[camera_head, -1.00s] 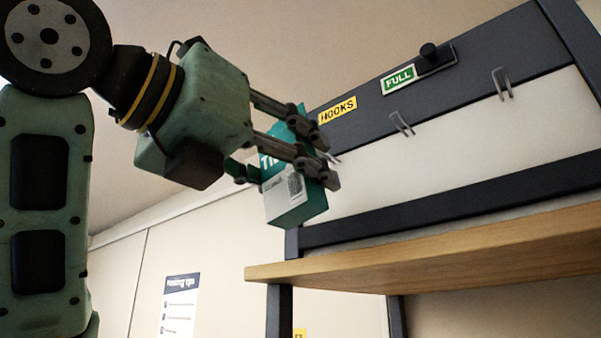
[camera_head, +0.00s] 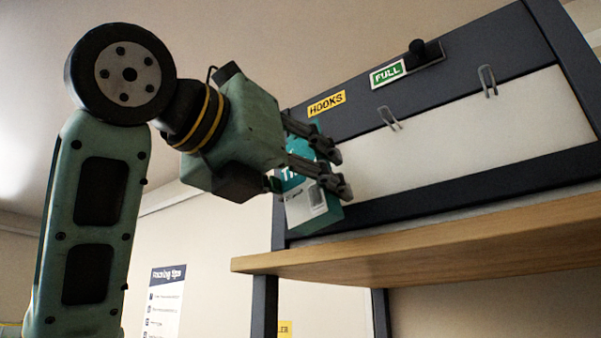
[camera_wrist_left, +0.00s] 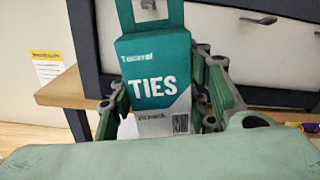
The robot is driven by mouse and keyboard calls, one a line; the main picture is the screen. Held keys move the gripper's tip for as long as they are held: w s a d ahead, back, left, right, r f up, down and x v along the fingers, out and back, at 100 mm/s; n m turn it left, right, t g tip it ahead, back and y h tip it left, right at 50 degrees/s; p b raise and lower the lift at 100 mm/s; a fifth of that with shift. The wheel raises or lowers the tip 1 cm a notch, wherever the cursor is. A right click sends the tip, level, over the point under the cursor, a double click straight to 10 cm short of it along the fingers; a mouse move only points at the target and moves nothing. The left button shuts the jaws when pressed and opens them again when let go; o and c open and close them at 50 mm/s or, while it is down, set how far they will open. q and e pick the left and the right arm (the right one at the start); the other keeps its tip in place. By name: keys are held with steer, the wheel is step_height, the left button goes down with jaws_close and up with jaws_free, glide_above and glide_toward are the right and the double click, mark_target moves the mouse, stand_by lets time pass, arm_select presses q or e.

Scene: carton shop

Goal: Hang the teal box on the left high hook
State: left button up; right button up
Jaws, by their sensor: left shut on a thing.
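The teal box (camera_head: 304,208) is marked TIES and has a white lower part. My left gripper (camera_head: 334,169) is shut on it by its sides, in front of the left end of the hook panel. In the left wrist view the box (camera_wrist_left: 155,65) is upright, its hang tab at the top edge of the picture. A grey piece shows in the tab's hole; I cannot tell whether the hook is through it. A middle hook (camera_head: 389,118) and a right hook (camera_head: 487,81) are empty. The left hook is hidden behind the gripper and box. My right gripper is not in view.
A wooden shelf (camera_head: 420,236) juts out below the box. The white panel right of the gripper is clear.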

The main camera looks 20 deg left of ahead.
arm_select(q)
steer(key=shift+w+d, duration=0.2)
steer(key=shift+w, duration=0.25)
steer(key=shift+w+d+f, duration=0.2)
steer(key=shift+w, duration=0.55)
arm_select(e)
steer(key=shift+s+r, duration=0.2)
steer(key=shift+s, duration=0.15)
arm_select(q)
steer(key=shift+w+f+p, duration=0.1)
steer(key=shift+p, duration=0.2)
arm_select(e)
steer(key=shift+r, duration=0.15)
arm_select(q)
steer(key=shift+f, duration=0.2)
steer(key=o, duration=1.3)
steer(key=shift+w+d, duration=0.15)
steer(key=shift+w, duration=0.2)
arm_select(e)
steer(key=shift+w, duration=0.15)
